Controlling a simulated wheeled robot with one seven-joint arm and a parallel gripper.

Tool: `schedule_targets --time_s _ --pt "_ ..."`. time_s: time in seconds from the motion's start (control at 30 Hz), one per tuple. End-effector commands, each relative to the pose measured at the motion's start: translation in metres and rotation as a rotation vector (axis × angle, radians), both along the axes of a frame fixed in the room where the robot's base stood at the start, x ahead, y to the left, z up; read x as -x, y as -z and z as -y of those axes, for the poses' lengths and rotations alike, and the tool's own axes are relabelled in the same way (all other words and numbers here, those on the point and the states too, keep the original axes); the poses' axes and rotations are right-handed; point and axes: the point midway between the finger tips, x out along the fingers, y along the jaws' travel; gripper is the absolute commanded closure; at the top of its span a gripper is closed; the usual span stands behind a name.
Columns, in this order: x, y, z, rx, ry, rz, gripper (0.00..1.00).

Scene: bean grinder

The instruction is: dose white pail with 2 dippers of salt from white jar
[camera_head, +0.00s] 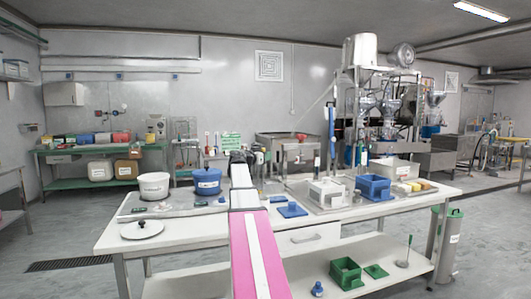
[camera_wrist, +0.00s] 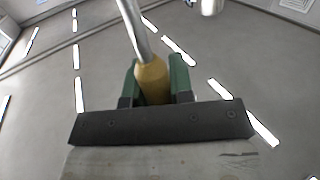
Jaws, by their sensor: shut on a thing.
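A round white container (camera_head: 153,187), which looks like the white jar, stands open at the left of the table; its contents cannot be made out. A white lid with a dark knob (camera_head: 141,230) lies in front of it. A boxy white tub (camera_head: 327,194), possibly the white pail, stands right of centre. My gripper (camera_wrist: 153,85) is shut on the tan handle of a dipper (camera_wrist: 135,30), whose metal shaft runs out of the wrist view's top edge. A metal piece at the top right may be its cup. In the head view my arm mostly hides the gripper.
A lidded blue jar (camera_head: 207,183) stands close right of the white jar. A blue tub (camera_head: 372,188) and a flat blue lid (camera_head: 292,209) are near the white tub. A green tub (camera_head: 345,273) sits on the lower shelf.

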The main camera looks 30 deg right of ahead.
Motion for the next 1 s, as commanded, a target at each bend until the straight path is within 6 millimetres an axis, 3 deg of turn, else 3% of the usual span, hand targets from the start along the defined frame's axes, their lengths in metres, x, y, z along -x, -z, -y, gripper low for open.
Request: schedule_targets --time_s 1.0 --pt "0.0 0.084 0.0 0.0 0.0 0.0 1.0"
